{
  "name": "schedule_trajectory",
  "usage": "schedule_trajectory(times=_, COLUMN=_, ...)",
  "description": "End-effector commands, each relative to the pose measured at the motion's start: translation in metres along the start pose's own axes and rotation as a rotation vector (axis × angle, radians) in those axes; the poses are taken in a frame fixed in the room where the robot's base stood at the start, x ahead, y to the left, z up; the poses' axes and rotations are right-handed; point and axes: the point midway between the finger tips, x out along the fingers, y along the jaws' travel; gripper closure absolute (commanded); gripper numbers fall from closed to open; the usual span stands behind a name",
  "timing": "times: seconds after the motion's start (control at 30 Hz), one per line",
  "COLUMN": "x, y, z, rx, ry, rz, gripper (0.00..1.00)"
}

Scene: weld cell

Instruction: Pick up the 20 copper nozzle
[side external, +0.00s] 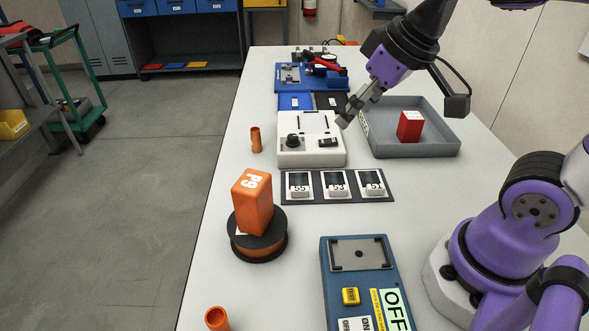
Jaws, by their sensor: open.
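Two copper-coloured tubes that look like nozzles stand upright on the bench. One copper nozzle (256,139) is left of the white device, near the bench's left edge. Another copper nozzle (217,319) is at the bottom, partly cut off by the frame. No number 20 is readable on either, so I cannot tell which is the 20. My gripper (347,114) is open and empty, above the bench at the right edge of the white device. It is apart from both nozzles, to the right of the upper one.
A white device (312,158), a grey tray (415,150) with a red cube (410,126), and a black strip (354,197) of numbered cards occupy the middle. An orange block (252,207) stands on a black spool (270,248). A blue panel (378,258) lies in front. Blue fixtures stand behind.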

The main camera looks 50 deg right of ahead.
Motion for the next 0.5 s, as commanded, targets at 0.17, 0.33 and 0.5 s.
schedule_trajectory(times=0.17, x=0.029, y=0.007, z=-0.073, rx=-0.049, ry=-0.037, rz=-0.028, gripper=0.37)
schedule_trajectory(times=0.33, x=0.081, y=0.019, z=-0.129, rx=-0.098, ry=-0.062, rz=-0.06, gripper=0.37)
schedule_trajectory(times=0.5, x=0.138, y=0.031, z=-0.16, rx=-0.139, ry=-0.079, rz=-0.089, gripper=0.37)
